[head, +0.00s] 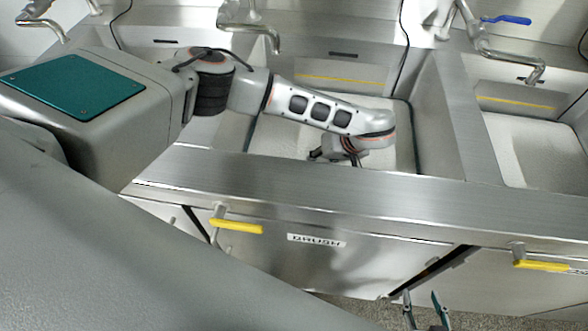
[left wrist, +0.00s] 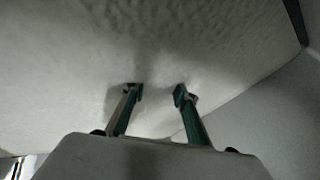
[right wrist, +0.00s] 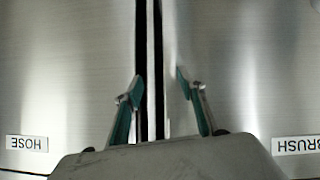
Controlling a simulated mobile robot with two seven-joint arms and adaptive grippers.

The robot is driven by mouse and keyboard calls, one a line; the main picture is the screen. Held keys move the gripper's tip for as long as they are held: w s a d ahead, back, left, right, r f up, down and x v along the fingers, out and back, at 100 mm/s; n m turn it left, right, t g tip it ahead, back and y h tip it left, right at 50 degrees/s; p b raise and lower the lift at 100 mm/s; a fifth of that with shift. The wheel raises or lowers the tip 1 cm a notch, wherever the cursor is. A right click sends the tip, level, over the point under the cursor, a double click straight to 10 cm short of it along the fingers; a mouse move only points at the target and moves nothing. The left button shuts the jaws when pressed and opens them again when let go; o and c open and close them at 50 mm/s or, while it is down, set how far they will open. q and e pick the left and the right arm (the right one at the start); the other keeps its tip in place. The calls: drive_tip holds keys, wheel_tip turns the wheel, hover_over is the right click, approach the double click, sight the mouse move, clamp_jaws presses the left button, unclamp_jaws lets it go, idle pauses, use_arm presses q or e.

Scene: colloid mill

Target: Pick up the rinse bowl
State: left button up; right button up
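I cannot make out a rinse bowl in any view. My left arm reaches over the counter into the middle sink (head: 285,135), and its gripper's fingers are hidden behind the front rim in the head view. In the left wrist view my left gripper (left wrist: 157,91) is open, with nothing between its fingers, over a pale, bumpy surface. My right gripper (head: 424,298) is low in front of the cabinets in the head view. In the right wrist view the right gripper (right wrist: 158,80) is open and empty, facing the dark gap between two steel doors.
A steel counter front (head: 300,185) runs across, above a door labelled BRUSH (head: 316,241) with a yellow handle (head: 236,226). Another yellow handle (head: 541,265) is at right. Taps overhang the sinks, including one (head: 500,52) by the right sink (head: 530,145). A HOSE label (right wrist: 27,142) shows too.

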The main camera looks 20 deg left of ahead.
use_arm(q)
drive_tip(key=shift+x, duration=1.1)
drive_tip(key=shift+r, duration=0.1)
clamp_jaws()
